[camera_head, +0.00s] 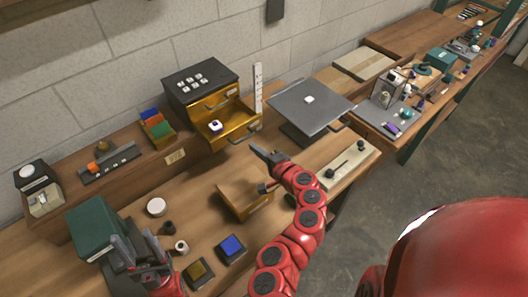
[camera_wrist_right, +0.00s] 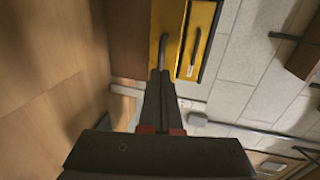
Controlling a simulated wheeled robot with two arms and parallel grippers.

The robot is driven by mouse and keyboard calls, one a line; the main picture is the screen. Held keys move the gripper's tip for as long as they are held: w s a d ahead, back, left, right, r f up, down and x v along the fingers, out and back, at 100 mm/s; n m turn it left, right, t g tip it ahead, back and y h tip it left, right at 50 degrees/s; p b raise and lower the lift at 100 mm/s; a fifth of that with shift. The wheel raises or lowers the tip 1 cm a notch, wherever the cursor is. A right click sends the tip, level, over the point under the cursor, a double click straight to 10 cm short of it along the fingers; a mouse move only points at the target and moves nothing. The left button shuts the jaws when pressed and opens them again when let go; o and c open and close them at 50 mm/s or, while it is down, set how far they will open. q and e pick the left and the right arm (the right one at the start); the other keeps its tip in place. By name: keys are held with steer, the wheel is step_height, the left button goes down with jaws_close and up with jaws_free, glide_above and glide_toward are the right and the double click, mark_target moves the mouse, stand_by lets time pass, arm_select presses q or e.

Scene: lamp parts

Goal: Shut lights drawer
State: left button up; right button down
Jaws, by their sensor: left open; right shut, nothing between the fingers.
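A cabinet (camera_head: 200,80) with a dark top and yellow drawers stands on the raised shelf at the back. Its lower drawer (camera_head: 236,117) is pulled out, with a small white-and-dark piece (camera_head: 215,126) inside. I cannot read a label naming the lights drawer. My right gripper (camera_head: 262,153) is shut and empty, just in front of and below the open drawer's front. In the right wrist view, its fingertips (camera_wrist_right: 160,76) point at the yellow front near a dark handle (camera_wrist_right: 162,50); contact cannot be told. My left gripper (camera_head: 138,250) is open and empty at the lower left.
A grey platform (camera_head: 308,108) stands right of the cabinet. A green box (camera_head: 97,226) is beside my left gripper. Some bare tabletop shows between these things.

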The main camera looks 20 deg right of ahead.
mark_target(227, 128)
steer(key=shift+p+x, duration=0.6)
steer(key=shift+x, duration=1.1)
steer(key=shift+d, duration=0.1)
steer(key=shift+w, duration=0.1)
steer(key=b+x, duration=0.1)
steer(key=x, duration=0.3)
steer(key=r+b+x, duration=0.1)
steer(key=b+x, duration=0.1)
steer(key=x, duration=0.2)
steer(key=r+b+x, duration=0.1)
steer(key=b+x, duration=0.1)
steer(key=x, duration=0.2)
steer(key=shift+w+a+r, duration=0.15)
steer(key=shift+w+a, duration=0.3)
steer(key=shift+r, duration=0.3)
